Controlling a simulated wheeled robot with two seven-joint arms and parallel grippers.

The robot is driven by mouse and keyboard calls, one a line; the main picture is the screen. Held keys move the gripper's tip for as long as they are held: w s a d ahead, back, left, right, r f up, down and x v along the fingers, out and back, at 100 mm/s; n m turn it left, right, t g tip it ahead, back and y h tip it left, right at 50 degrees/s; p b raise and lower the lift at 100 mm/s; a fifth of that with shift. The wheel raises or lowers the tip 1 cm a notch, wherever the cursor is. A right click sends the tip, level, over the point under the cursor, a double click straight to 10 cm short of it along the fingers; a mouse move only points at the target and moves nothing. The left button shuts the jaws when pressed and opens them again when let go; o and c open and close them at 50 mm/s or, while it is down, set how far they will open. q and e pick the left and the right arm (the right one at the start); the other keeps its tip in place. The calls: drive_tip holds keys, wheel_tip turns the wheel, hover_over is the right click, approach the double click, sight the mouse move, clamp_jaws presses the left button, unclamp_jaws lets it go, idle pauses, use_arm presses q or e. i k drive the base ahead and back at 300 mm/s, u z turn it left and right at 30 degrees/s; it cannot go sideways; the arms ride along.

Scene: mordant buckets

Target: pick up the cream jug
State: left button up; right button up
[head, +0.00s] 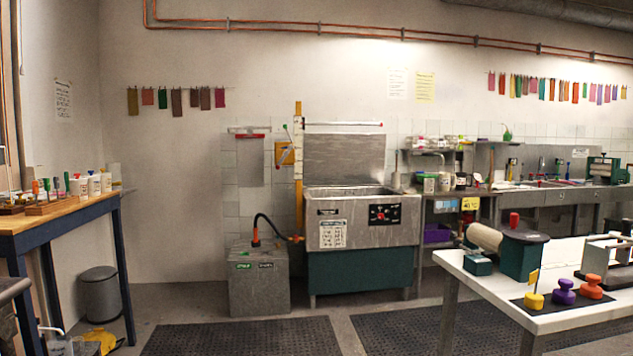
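I cannot clearly pick out a cream jug in the head view. Several small whitish containers (94,185) stand on the wooden-topped table (60,221) at the left; they are too small to tell whether one is a jug. A pale object (58,346) is partly cut off at the bottom left, beside something yellow (101,340), and its shape is unclear. Neither of my grippers is in view.
A steel vat (362,232) stands at the back wall, with a grey box (259,285) beside it. A white table (527,318) with colored knobs is at the right. A grey bin (100,294) stands at the left. Dark mats (240,338) cover open floor in the middle.

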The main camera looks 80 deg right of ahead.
sight(444, 178)
drive_tip(key=z, duration=3.05)
drive_tip(key=k, duration=0.45)
drive_tip(key=u, duration=0.75)
drive_tip(key=i, duration=1)
drive_tip(key=z, duration=0.45)
drive_tip(key=i, duration=2.75)
drive_tip(key=z, duration=0.8)
drive_tip(key=i, duration=2.25)
drive_tip(key=z, duration=0.3)
